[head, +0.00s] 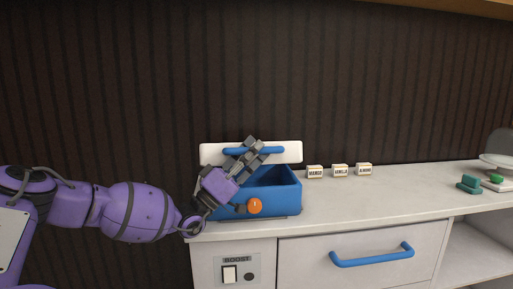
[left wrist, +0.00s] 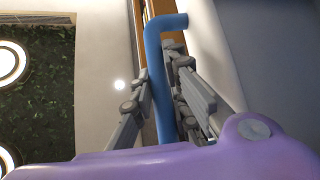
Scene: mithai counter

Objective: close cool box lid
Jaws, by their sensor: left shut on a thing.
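The cool box (head: 284,199) is a blue open-topped box on the left part of the counter, with an orange knob (head: 255,206) on its front. Its white lid (head: 292,152) stands raised at the back, with a blue bar handle (head: 272,150) along it. My left gripper (head: 251,147) reaches over the box and is shut on the lid handle. In the left wrist view the blue handle (left wrist: 157,70) runs between the grey fingers. The gripper hides part of the lid and the box's left side. My right gripper is not in view.
Small labelled boxes (head: 340,171) stand on the counter (head: 390,185) to the right of the cool box. A green block (head: 468,184) and a scale-like item (head: 497,160) sit at the far right. A drawer with a blue handle (head: 372,256) and a switch panel (head: 230,273) are below.

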